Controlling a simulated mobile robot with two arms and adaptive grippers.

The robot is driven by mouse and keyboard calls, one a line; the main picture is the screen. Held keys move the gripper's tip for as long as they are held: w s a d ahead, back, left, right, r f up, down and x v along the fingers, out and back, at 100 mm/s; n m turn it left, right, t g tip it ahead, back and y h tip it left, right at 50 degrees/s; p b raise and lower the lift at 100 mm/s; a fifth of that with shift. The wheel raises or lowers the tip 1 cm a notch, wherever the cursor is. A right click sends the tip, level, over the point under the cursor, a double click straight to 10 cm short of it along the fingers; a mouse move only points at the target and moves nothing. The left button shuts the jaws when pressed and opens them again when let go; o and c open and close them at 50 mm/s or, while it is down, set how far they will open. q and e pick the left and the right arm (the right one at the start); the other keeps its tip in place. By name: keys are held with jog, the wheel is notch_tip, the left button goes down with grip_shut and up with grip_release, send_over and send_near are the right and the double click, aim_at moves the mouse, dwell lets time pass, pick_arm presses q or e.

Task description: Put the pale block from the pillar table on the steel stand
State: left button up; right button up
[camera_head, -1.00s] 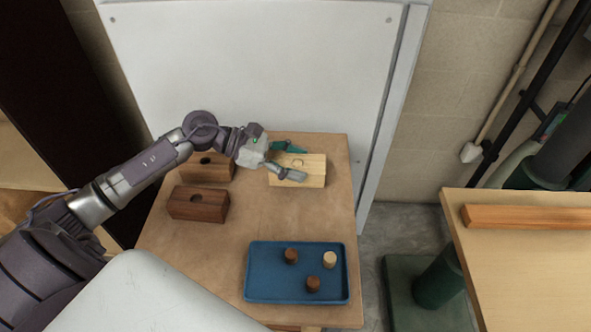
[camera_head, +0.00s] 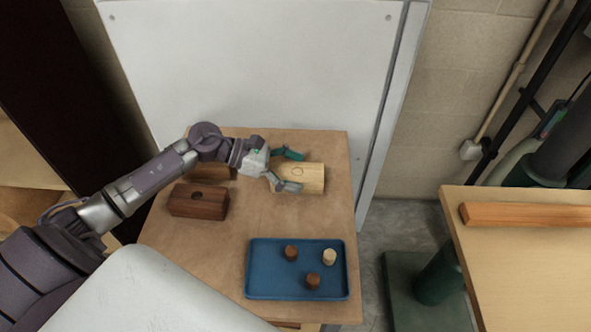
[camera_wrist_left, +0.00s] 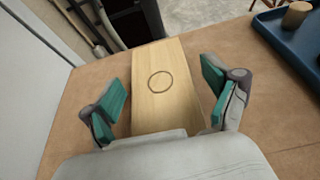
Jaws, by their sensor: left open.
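The pale block (camera_head: 308,177) lies on the brown table (camera_head: 240,232) near its back right, with a ring mark on its top. It also shows in the left wrist view (camera_wrist_left: 163,83), where its near end lies between my fingers. My left gripper (camera_head: 290,172) is open, with one green-padded finger on each side of the block's left end. In the left wrist view the gripper (camera_wrist_left: 166,98) shows gaps between both pads and the block. My right gripper is not in view. I cannot make out the steel stand.
Two dark brown blocks (camera_head: 199,201) lie at the table's left, the rear one partly behind my arm. A blue tray (camera_head: 262,290) at the front right holds two dark pegs and one pale peg. Another table (camera_head: 530,270) at the right carries an orange-brown bar (camera_head: 520,215).

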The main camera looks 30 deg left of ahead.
pick_arm(q)
jog(key=shift+r, duration=0.15)
jog(key=b+v, duration=0.2)
jog(key=v, duration=0.8)
jog(key=shift+s+a, duration=0.1)
jog(key=shift+a, duration=0.15)
jog(key=shift+s+a+r, duration=0.25)
jog(key=shift+a+r, duration=0.15)
jog(key=shift+a, duration=0.2)
